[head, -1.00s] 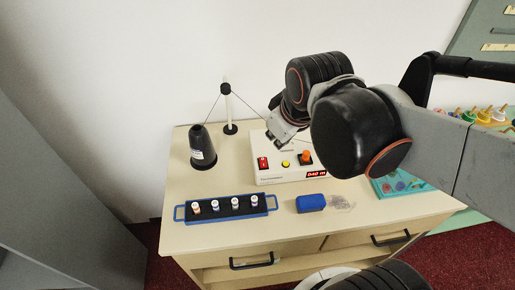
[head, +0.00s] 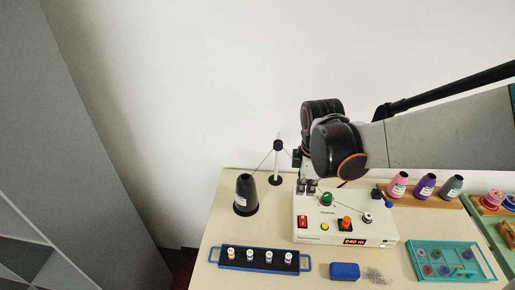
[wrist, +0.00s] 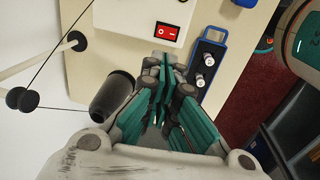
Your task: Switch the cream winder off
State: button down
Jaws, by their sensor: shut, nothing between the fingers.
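The cream winder (head: 312,237) stands on the counter. Its front has a red rocker switch (head: 303,222), a yellow button (head: 325,227), an orange control (head: 346,223) and a lit red display (head: 354,241). The red switch also shows in the wrist view (wrist: 167,31), with white marks on its face. My gripper (head: 307,188) is over the back left of the winder, partly hidden by my arm in the head view. In the wrist view, my gripper's teal fingers (wrist: 165,64) are shut and empty, with their tips just below the switch in the picture; contact is not visible.
A black cone (head: 245,194) and a thread stand (head: 276,180) are left of the winder. A blue tray (head: 223,260) of small spools and a blue block (head: 344,271) lie in front. A teal tray (head: 415,262) is at right. Coloured cones (head: 426,186) stand behind it.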

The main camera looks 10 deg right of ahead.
aim_at(298, 219)
jog(key=shift+w+f, duration=0.1)
dwell(0.3)
jog(key=f+b, duration=0.1)
jog(key=f, duration=0.3)
jog(key=w+f+b, duration=0.1)
jog(key=f+b, duration=0.1)
jog(key=f, duration=0.3)
jog(key=f+b, duration=0.1)
jog(key=f, duration=0.3)
jog(key=shift+w+d+f, duration=0.15)
jog(key=shift+w+f, duration=0.15)
jog(key=shift+f, duration=0.1)
jog(key=shift+w+f+b, duration=0.15)
jog(key=shift+f+b, duration=0.3)
jog(key=shift+b, duration=0.25)
jog(key=shift+r, duration=0.15)
jog(key=shift+s, duration=0.25)
